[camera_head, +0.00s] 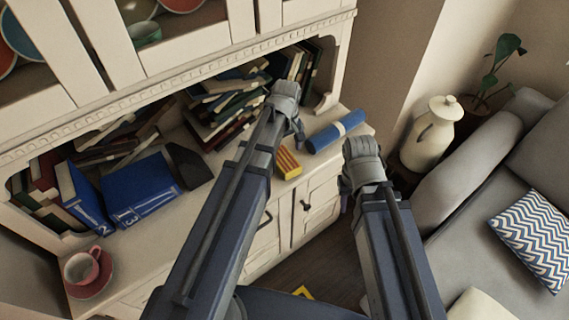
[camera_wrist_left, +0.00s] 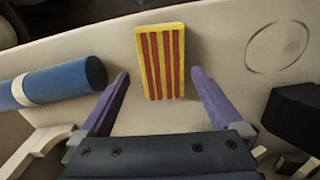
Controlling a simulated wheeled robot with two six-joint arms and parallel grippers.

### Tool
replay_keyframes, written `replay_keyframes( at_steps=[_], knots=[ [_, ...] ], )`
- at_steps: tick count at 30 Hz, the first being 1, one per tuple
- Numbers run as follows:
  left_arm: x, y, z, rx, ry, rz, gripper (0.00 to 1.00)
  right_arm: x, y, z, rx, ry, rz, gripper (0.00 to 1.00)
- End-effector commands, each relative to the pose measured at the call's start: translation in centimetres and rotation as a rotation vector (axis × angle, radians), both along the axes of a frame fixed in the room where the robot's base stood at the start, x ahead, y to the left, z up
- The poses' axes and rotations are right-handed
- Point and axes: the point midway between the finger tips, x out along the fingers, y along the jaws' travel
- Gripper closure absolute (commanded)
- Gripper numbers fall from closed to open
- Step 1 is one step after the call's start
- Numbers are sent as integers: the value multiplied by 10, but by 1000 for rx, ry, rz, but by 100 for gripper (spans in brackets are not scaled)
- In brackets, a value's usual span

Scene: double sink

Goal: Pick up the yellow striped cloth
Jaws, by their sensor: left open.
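The yellow cloth with red stripes (camera_head: 289,163) is a small flat block shape on the cabinet's counter, near its front edge. It also shows in the left wrist view (camera_wrist_left: 160,62), ahead of and between my fingers. My left gripper (camera_head: 298,134) is over the counter, just beyond the cloth in the head view. Its purple fingers (camera_wrist_left: 160,74) are spread with nothing held; the cloth's near end lies in line with the gap. I cannot tell whether they touch it. My right gripper (camera_head: 346,200) hangs in front of the cabinet; its fingers are mostly hidden.
A blue roll with a pale band (camera_head: 336,131) lies right of the cloth. Books (camera_head: 225,105) fill the shelf behind, with blue binders (camera_head: 140,187) at left. A pink cup (camera_head: 82,266) sits at the counter's left end. A white jug (camera_head: 428,138) and grey sofa (camera_head: 480,165) are at right.

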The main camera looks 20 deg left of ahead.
Motion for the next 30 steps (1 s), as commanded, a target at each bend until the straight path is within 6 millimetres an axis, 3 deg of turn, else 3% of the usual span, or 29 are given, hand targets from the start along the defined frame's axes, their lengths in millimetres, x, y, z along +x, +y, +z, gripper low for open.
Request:
replay_keyframes(
  at_steps=[5,15,24,30],
  knots=[
    [-2,0,-10,0,0,-1,0,0,0,-10,0,0,0,62],
    [-5,-1,-50,0,0,-1,0,0,0,-50,0,0,0,62],
    [-5,-1,-51,0,0,-1,0,0,0,-51,0,0,0,62],
    [-5,-1,-51,0,0,-1,20,0,0,-51,0,0,0,62]
  ],
)
